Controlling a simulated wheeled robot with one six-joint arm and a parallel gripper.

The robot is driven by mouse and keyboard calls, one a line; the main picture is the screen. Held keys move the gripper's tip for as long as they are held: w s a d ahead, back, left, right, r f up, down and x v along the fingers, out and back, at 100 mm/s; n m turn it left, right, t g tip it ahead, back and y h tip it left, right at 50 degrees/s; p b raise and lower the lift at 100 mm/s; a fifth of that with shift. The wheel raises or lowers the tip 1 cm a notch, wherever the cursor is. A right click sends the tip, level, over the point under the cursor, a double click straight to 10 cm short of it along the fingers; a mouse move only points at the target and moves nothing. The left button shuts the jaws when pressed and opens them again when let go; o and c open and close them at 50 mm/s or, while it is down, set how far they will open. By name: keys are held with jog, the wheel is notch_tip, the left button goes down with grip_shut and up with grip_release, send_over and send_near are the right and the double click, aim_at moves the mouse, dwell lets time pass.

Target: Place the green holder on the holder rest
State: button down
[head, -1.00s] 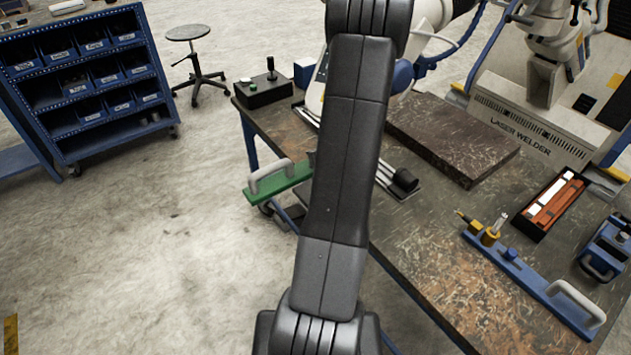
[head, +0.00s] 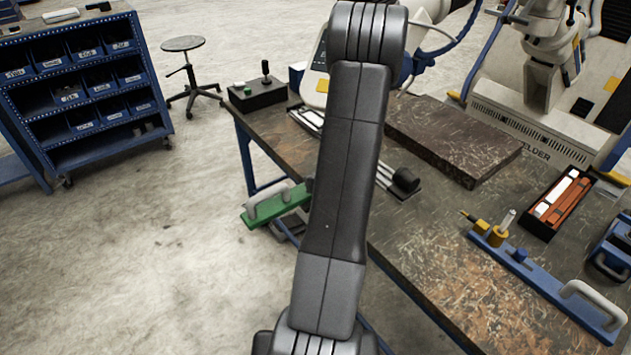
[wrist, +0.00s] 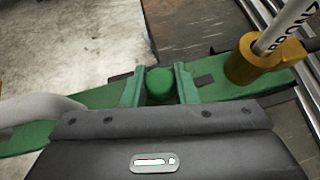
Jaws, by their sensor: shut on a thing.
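The green holder (head: 275,207) is a long flat bar with a grey handle at its left end. In the head view it hangs just off the table's left edge, partly hidden behind my arm. In the wrist view the green holder (wrist: 105,97) crosses the picture, with an orange cup holding a white rod at its right. My gripper (wrist: 160,86) is shut on its round green knob. The grip is hidden in the head view. Pale rails with a black rounded end (head: 404,181) lie on the table behind my arm; I cannot tell for certain whether this is the holder rest.
The worn table (head: 440,240) carries a dark slab (head: 450,138), a blue holder (head: 545,280) with yellow parts, an open box with orange and white pieces (head: 560,198), and a control box (head: 257,93). Bare floor lies left of the table.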

jog(key=c, duration=1.1)
grip_release()
jog(key=shift+c, duration=0.2)
jog(key=shift+r, duration=0.2)
jog(key=v, duration=1.2)
jog(key=shift+a, duration=0.1)
